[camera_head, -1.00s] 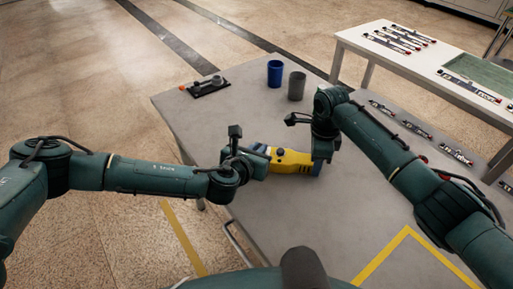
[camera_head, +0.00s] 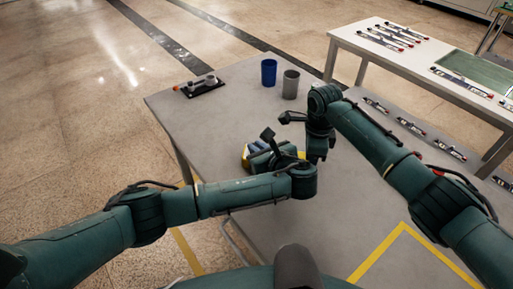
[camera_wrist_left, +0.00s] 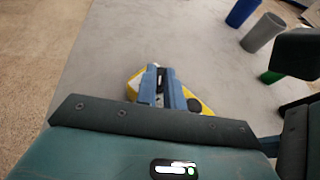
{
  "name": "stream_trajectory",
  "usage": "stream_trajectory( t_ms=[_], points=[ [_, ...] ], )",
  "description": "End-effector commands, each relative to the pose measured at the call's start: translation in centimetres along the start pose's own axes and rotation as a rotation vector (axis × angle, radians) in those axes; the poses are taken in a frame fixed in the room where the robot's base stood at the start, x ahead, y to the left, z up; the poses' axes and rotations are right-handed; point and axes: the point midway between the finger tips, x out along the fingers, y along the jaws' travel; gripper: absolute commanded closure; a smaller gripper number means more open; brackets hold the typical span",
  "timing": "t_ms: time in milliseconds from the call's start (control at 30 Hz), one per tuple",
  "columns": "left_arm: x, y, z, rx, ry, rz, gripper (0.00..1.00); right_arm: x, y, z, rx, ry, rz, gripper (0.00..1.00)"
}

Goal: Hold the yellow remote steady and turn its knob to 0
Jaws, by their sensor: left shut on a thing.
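The yellow remote (camera_head: 246,156) lies on the grey table, mostly hidden behind my left arm and gripper in the head view. In the left wrist view its yellow body (camera_wrist_left: 134,87) shows on both sides of the blue-grey fingers. My left gripper (camera_head: 262,150) is over the remote and shut on it; the fingers also show in the left wrist view (camera_wrist_left: 165,88). A dark round part (camera_wrist_left: 195,104) shows beside the fingers; I cannot tell whether it is the knob, and no setting is readable. My right gripper (camera_head: 318,157) points down close beside the remote; its fingertips are hidden.
A blue cup (camera_head: 269,73) and a grey cup (camera_head: 290,84) stand at the table's back. A black device (camera_head: 203,87) lies at the back left corner. A white table (camera_head: 400,62) with several slim parts stands at the back right.

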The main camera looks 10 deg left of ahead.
Motion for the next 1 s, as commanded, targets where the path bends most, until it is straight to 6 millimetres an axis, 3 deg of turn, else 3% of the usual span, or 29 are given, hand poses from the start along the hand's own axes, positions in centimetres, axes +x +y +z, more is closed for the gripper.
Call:
stream_trajectory(
  t_ms=[333,867,900,1000],
  points=[
    [0.08,-0.24,0.21,-0.056,-0.004,0.129,1.0,0.08,0.14,0.02,-0.005,0.002,0.005,0.94],
    [0.09,-0.2,0.21,-0.065,-0.006,0.152,1.0,0.1,0.13,-0.04,-0.002,0.003,0.005,0.94],
    [0.09,-0.2,0.21,-0.065,-0.006,0.152,0.89,0.1,0.13,-0.04,-0.002,0.003,0.005,0.94],
    [0.07,-0.2,0.17,-0.064,-0.005,0.151,0.81,0.1,0.12,-0.05,-0.002,0.003,0.005,0.94]
  ],
)
